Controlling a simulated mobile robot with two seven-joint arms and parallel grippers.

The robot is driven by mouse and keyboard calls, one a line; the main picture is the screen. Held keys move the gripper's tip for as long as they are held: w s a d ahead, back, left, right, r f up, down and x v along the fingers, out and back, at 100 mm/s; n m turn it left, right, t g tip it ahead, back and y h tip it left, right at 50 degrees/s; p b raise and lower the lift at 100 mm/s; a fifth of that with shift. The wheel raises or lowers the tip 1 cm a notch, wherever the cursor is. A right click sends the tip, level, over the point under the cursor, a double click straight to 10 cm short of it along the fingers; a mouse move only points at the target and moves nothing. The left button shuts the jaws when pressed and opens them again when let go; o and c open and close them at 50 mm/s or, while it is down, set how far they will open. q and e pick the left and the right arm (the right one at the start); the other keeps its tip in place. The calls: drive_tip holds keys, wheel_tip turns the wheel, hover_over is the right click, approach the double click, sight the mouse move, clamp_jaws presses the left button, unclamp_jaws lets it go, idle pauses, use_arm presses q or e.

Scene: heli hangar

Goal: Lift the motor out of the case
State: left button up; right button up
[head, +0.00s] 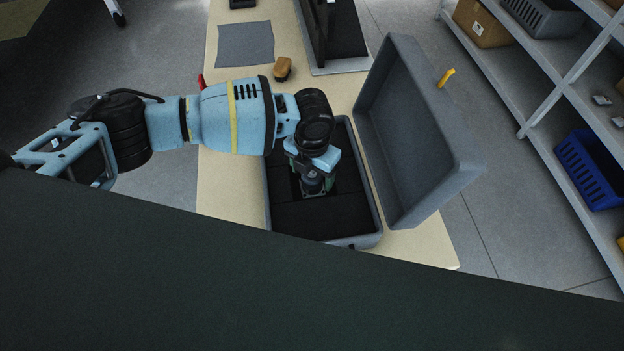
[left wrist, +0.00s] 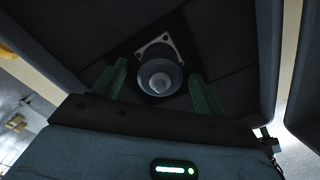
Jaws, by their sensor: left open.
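The grey case (head: 374,224) lies open on the table, its lid (head: 412,140) raised on the right side. Black foam (head: 320,218) lines it. The motor (head: 313,186), dark and round with a flat square flange, sits in the foam; the left wrist view shows it from above (left wrist: 160,75). My left gripper (head: 314,178) points down over it. In the left wrist view its two green fingers (left wrist: 160,90) stand apart on either side of the motor, with gaps visible, so it is open. Contact with the motor cannot be seen. My right gripper is not in view.
The pale table (head: 232,190) also bears a grey cloth (head: 245,44), a brown brush (head: 283,68) and a dark upright object on a base (head: 340,40) at the back. A shelf with a blue crate (head: 590,168) stands at the right. A dark surface fills the foreground.

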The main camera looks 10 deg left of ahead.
sight(312, 173)
use_arm(q)
drive_tip(key=shift+f, duration=1.25)
drive_tip(key=shift+w+r, duration=0.1)
drive_tip(key=c, duration=1.4)
drive_tip(key=shift+r, duration=5.05)
